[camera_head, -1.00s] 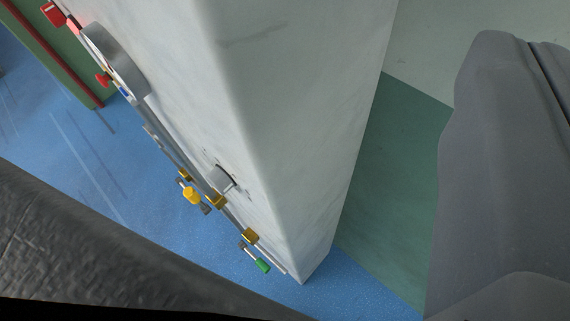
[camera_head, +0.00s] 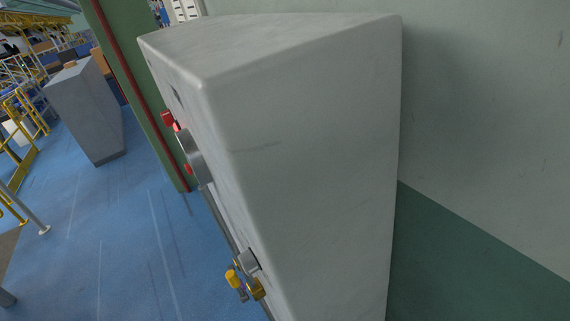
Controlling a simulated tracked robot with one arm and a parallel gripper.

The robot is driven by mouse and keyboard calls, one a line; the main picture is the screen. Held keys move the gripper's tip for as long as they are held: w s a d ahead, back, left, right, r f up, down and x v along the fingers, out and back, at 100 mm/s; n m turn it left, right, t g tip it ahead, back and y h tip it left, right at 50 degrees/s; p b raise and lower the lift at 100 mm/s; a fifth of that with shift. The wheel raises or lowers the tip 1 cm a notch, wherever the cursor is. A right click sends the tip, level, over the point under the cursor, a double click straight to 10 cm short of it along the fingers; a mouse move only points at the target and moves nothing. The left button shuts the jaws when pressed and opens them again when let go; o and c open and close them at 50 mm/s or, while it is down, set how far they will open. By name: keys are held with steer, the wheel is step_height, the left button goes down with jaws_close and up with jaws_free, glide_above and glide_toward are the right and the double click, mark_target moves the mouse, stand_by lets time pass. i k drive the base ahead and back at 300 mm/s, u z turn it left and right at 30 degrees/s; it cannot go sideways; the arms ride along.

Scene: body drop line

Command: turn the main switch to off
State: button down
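A pale grey cabinet (camera_head: 310,150) stands tilted in the picture, and I see it from beside and above. Its control face is on the left side and shows at a very steep angle. On that face are a red part (camera_head: 168,119), a large round grey part (camera_head: 190,150), a small red part (camera_head: 188,169), a grey knob (camera_head: 249,261) and yellow parts (camera_head: 233,278) lower down. I cannot tell which of these is the main switch or how it is set. My gripper is not in view.
A green wall (camera_head: 480,150) stands close on the right. A green post (camera_head: 140,90) with a red pipe is behind the cabinet. Blue floor (camera_head: 110,220) is open to the left. A grey block (camera_head: 85,110) and yellow railings (camera_head: 35,110) stand farther off.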

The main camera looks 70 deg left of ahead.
mark_target(166, 116)
steer(key=u, duration=0.05)
steer(key=k, duration=1.9)
steer(key=u, duration=1.05)
steer(key=i, duration=0.95)
steer(key=z, duration=0.05)
